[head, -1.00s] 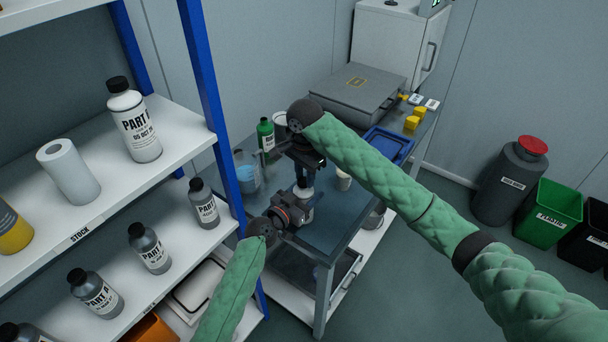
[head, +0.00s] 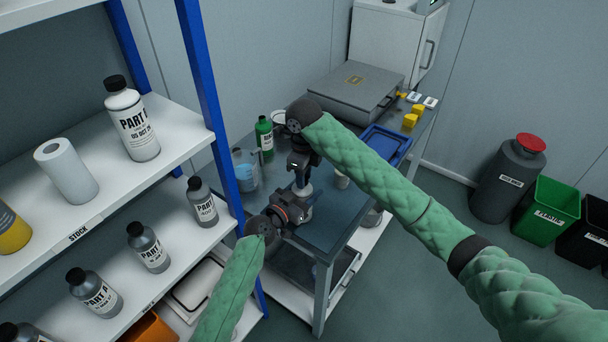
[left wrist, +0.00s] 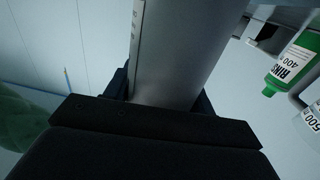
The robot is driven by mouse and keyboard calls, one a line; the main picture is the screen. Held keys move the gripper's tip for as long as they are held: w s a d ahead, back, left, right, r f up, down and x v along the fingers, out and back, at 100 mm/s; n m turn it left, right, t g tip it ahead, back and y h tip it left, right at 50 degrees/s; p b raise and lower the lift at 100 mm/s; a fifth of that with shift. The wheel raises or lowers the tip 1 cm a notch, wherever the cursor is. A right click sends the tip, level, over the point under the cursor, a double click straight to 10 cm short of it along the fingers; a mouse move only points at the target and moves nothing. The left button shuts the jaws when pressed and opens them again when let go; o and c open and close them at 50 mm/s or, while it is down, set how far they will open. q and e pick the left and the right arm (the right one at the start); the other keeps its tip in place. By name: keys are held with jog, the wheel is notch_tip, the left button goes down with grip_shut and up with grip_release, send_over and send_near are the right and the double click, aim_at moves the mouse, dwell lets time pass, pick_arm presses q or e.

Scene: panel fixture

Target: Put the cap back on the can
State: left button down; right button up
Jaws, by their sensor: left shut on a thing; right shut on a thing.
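My left gripper (head: 297,211) is low over the near part of the table, shut on a grey can. The can's pale top (head: 302,190) shows just above the jaws, and its smooth grey side (left wrist: 185,55) fills the middle of the left wrist view. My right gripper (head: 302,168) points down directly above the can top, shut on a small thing. That thing is mostly hidden by the dark jaws; I cannot tell the cap apart from them. I cannot tell whether it touches the can.
The grey-blue table (head: 325,228) holds a green bottle (head: 264,138), a clear beaker (head: 244,170), a white cup (head: 342,178), a blue tray (head: 385,143) and a grey case (head: 352,90). A blue shelf post (head: 212,100) stands close left of my grippers.

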jog(key=shift+w+r, duration=0.1)
jog(key=o, duration=0.9)
jog(key=shift+c, duration=0.2)
